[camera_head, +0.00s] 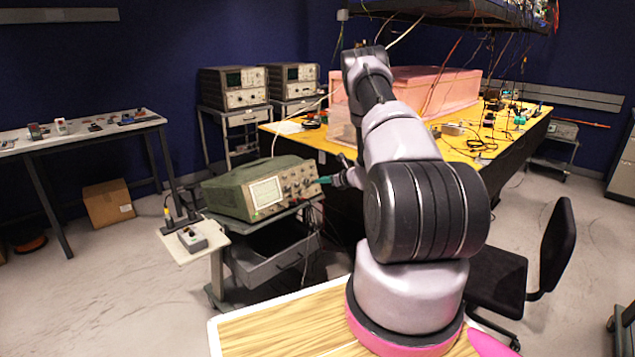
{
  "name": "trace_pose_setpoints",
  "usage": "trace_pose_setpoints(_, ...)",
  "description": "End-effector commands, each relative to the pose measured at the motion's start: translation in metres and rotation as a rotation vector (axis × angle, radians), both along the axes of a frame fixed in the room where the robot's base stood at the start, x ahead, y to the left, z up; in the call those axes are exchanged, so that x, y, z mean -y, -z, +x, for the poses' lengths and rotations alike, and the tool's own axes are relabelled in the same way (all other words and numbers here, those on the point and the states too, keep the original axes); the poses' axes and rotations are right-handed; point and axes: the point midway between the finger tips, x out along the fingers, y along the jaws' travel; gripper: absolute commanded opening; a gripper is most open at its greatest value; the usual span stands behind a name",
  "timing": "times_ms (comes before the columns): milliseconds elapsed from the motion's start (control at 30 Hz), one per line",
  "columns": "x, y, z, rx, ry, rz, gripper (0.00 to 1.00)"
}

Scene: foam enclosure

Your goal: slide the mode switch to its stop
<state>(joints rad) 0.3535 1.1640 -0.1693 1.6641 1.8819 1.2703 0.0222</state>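A green oscilloscope (262,190) with a lit screen stands on a grey cart, its panel of knobs facing front right. My gripper (326,180) is at the right end of this panel, with teal fingertips pointing left toward the knobs. I cannot tell whether the tips touch the panel. The fingers are too small in view to show whether they are open or shut. I cannot make out which control is the mode switch. A small grey box (192,239) with a dark top lies on a white side board left of the cart.
The grey cart (275,262) has a drawer below the oscilloscope. A yellow workbench (460,150) with cables and a pink foam enclosure (435,88) stands behind my arm. A black chair (497,285) is at the right. The floor at the left front is clear.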

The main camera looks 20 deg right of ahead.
Motion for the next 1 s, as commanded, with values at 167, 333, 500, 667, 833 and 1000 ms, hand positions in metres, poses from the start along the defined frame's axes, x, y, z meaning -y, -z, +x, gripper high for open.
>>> trace_pose_setpoints(167,-0.008,0.010,0.022,0.000,-0.001,-0.001,0.22)
trace_pose_setpoints(333,-0.011,0.013,0.030,-0.001,0.000,-0.001,0.22)
trace_pose_setpoints(500,-0.011,0.013,0.031,-0.001,0.000,0.000,0.22)
trace_pose_setpoints(667,-0.011,0.013,0.031,0.000,0.000,0.000,0.00)
trace_pose_setpoints(833,-0.011,0.013,0.030,0.000,0.000,0.000,0.00)
trace_pose_setpoints(1000,-0.011,0.013,0.030,0.000,0.000,0.000,0.00)
